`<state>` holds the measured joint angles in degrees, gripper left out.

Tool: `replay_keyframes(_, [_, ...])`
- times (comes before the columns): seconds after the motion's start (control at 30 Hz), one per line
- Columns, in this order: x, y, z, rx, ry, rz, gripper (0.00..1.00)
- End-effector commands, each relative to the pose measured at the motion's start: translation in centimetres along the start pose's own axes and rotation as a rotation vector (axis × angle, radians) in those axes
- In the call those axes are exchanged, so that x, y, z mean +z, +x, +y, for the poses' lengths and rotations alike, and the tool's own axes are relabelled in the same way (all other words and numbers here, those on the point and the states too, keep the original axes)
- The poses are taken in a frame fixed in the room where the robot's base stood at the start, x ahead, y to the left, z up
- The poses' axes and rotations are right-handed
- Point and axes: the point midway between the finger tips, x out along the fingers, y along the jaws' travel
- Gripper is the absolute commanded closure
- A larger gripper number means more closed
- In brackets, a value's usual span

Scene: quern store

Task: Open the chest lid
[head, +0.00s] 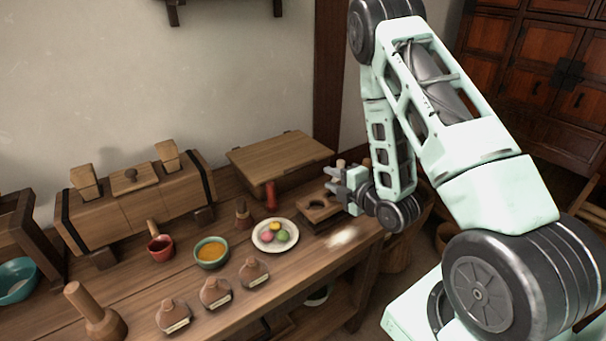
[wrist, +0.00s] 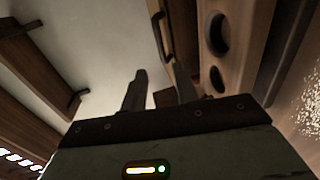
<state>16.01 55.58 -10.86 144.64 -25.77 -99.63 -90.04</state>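A low wooden chest (head: 280,158) with a flat plank lid stands at the back right of the workbench, against the wall. Its lid lies flat and closed. My gripper (head: 334,181) is to the right of and in front of the chest, above a dark wooden block with round hollows (head: 318,208). In the wrist view my gripper (wrist: 160,88) shows two fingers apart with nothing between them. A wooden face with a dark bar-shaped handle (wrist: 161,35) shows beyond the fingers; I cannot tell whether it belongs to the chest.
A red upright object (head: 270,194) stands before the chest. A plate (head: 256,244) of coloured balls, an orange-filled bowl (head: 211,254), a red cup (head: 160,248) and several flasks (head: 216,293) crowd the bench. A banded wooden box (head: 135,203) stands left. A cabinet (head: 545,75) is behind my arm.

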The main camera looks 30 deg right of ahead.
Motion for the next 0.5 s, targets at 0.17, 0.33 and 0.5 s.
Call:
replay_keyframes(0.17, [0.0, 1.0, -0.5, 0.004, -0.002, 0.002, 0.70])
replay_keyframes(0.33, [0.0, 1.6, -0.6, 0.004, -0.001, 0.002, 0.70])
replay_keyframes(0.5, [-0.1, 2.0, -0.5, 0.005, 0.000, 0.000, 0.70])
